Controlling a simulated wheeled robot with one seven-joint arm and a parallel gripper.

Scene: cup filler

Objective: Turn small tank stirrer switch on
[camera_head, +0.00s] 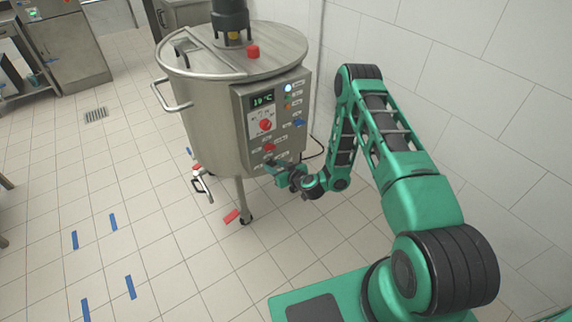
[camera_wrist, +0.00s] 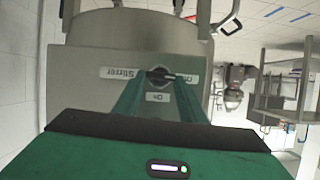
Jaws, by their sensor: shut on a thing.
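The small tank (camera_head: 200,110) is a steel vessel on legs with a grey control panel (camera_head: 290,85) on its side. My gripper (camera_head: 271,163) is at the lower part of that panel. In the wrist view my green fingers (camera_wrist: 158,84) converge on the small dark stirrer switch (camera_wrist: 160,73) and are shut on it. A "Stirrer" label (camera_wrist: 121,73) is left of the switch, and an "On" label (camera_wrist: 158,97) shows below it. Another label is to its right, partly covered. The fingers hide part of the switch, so I cannot tell its exact setting.
A red knob (camera_head: 265,125) and a lit display (camera_head: 262,99) are higher on the panel. A valve (camera_head: 201,180) projects low on the tank. A white wall (camera_head: 460,80) stands close on the right.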

